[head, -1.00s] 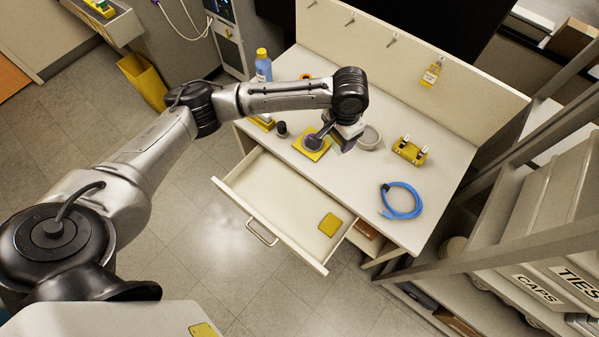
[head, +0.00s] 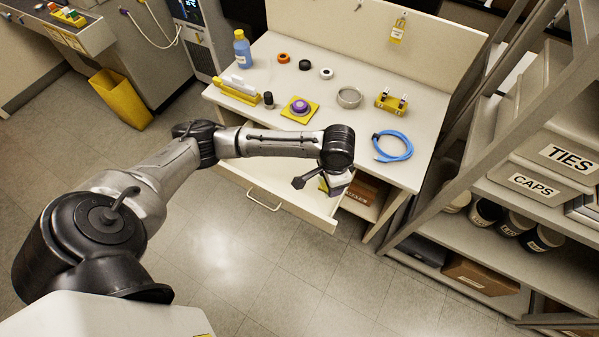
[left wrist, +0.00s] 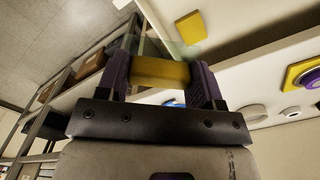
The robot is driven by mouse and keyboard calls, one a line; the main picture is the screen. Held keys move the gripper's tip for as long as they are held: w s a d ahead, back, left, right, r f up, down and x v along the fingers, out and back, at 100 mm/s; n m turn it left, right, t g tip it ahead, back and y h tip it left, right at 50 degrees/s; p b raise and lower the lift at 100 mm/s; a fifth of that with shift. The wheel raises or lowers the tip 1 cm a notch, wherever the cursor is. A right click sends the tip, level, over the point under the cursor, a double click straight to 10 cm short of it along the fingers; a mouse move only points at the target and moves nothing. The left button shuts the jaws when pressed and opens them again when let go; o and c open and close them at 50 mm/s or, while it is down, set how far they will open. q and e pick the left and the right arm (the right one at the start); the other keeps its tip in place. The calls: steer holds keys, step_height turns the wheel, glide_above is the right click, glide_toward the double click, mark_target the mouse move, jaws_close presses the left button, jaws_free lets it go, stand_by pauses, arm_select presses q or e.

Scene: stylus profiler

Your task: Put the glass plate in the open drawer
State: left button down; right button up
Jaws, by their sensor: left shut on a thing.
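My left gripper (left wrist: 160,85) is shut on the glass plate (left wrist: 182,50), which shows as a faint greenish, see-through sheet beyond the fingertips in the left wrist view. A yellow block (left wrist: 160,72) sits between the fingers at its near edge. In the head view my left gripper (head: 335,187) is over the right part of the open drawer (head: 262,188); the plate is hard to make out there. A yellow pad (left wrist: 190,27) lies on the drawer floor, beyond the plate in the wrist view. Whether the plate touches the drawer is unclear. My right gripper is not in view.
The bench top (head: 325,120) above the drawer holds a purple disc on a yellow plate (head: 299,107), a grey ring (head: 349,97), a yellow holder (head: 392,102), a blue cable coil (head: 393,146) and a blue bottle (head: 242,50). A shelf rack (head: 480,225) stands to the right.

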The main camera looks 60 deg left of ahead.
arm_select(q)
steer(key=a+f+m+b, duration=0.1)
steer(key=a+f+m, duration=0.3)
steer(key=a+f, duration=0.15)
steer(key=m+b, duration=0.3)
steer(key=m, duration=0.7)
glide_above(283, 175)
step_height(283, 175, down, 11)
steer(key=shift+s+f, duration=0.1)
steer(key=shift+f, duration=0.05)
steer(key=shift+f+b, duration=0.8)
steer(key=shift+f, duration=1.2)
steer(key=shift+f, duration=0.1)
steer(key=shift+c, duration=1.3)
jaws_free()
steer(key=shift+f, duration=0.1)
